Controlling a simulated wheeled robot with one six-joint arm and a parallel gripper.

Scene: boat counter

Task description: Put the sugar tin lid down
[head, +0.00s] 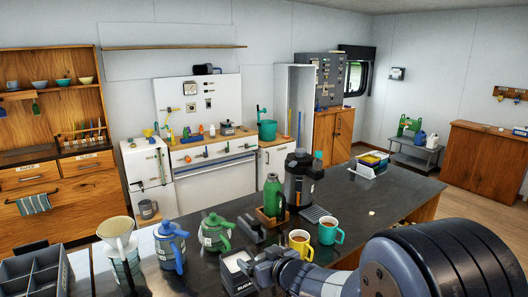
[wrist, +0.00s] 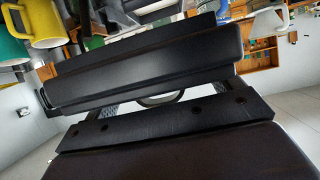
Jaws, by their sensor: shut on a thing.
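My gripper (head: 254,266) is low, close by the tin's right side and upper edge. In the wrist view, the two dark jaws (wrist: 158,97) are close together, with a thin grey curved edge (wrist: 160,101) showing between them. My gripper is shut on the lid, which is mostly hidden by the jaws. I cannot tell whether the lid touches the tin or the counter.
A yellow mug (head: 300,244) and a teal mug (head: 331,231) stand just right of my gripper. Green (head: 215,232) and blue (head: 171,246) pots stand left, beside a dripper (head: 117,232). A green flask (head: 273,195) and coffee machine (head: 301,180) stand behind. Bare counter (head: 385,195) lies back right.

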